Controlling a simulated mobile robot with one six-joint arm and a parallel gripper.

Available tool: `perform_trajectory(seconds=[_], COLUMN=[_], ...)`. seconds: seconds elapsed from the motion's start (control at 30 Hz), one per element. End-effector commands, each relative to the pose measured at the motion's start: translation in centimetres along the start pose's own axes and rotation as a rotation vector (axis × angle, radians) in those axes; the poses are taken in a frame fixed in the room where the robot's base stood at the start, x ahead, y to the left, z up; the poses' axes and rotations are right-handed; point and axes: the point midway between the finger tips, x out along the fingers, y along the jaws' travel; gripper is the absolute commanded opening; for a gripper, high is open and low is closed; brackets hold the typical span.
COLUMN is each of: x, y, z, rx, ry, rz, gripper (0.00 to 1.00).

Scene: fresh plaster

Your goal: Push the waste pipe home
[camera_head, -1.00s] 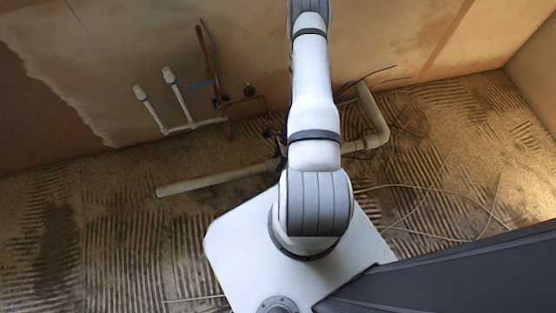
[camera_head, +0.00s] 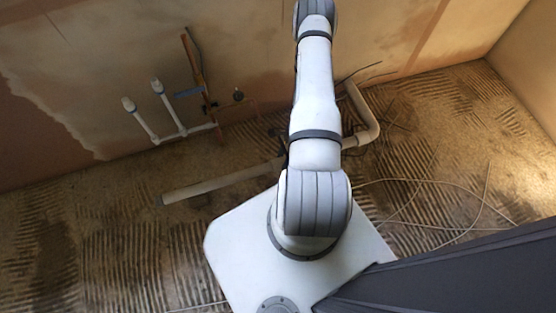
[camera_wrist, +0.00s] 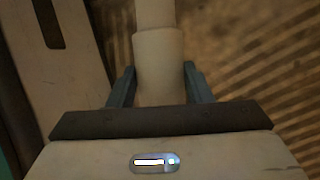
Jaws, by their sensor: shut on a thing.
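A long pale waste pipe (camera_head: 215,186) lies low along the floor in the head view, left of my arm. Its right part passes behind my arm. A pale elbow pipe (camera_head: 370,128) shows right of the arm, rising towards the wall. Whether the two join is hidden by the arm. In the wrist view my gripper (camera_wrist: 158,88) has one dark finger on each side of a pale pipe (camera_wrist: 158,60) and is shut on it. A wider collar shows there, with a narrower length beyond. My gripper is hidden in the head view.
Two white-capped upright pipes (camera_head: 141,120) stand against the wall at left, beside a copper pipe (camera_head: 192,62). Loose cables (camera_head: 445,228) lie on the floor at right. The ridged floor (camera_head: 100,245) at left is clear.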

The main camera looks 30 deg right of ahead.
Motion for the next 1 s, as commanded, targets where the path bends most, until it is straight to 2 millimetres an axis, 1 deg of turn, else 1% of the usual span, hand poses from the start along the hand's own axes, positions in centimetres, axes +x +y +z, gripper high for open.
perform_trajectory(seconds=[0.03, 0.23, 0.27, 0.5, 0.77, 0.87, 1.0], x=[-0.2, -0.2, -0.2, -0.1, -0.2, -1.3, -3.8], y=[-0.2, -0.3, -0.3, -0.2, -0.2, -0.2, -0.2], z=[-0.4, -0.4, -0.3, -0.1, 0.1, 0.1, 0.2], rx=[0.000, -0.003, -0.004, -0.009, -0.009, -0.010, -0.010], ry=[0.010, 0.014, 0.014, 0.012, 0.011, 0.010, 0.012], rz=[-0.008, -0.008, -0.008, -0.003, -0.001, -0.003, -0.004], gripper=[0.05, 0.05, 0.48, 0.67, 0.67, 0.67, 0.67])
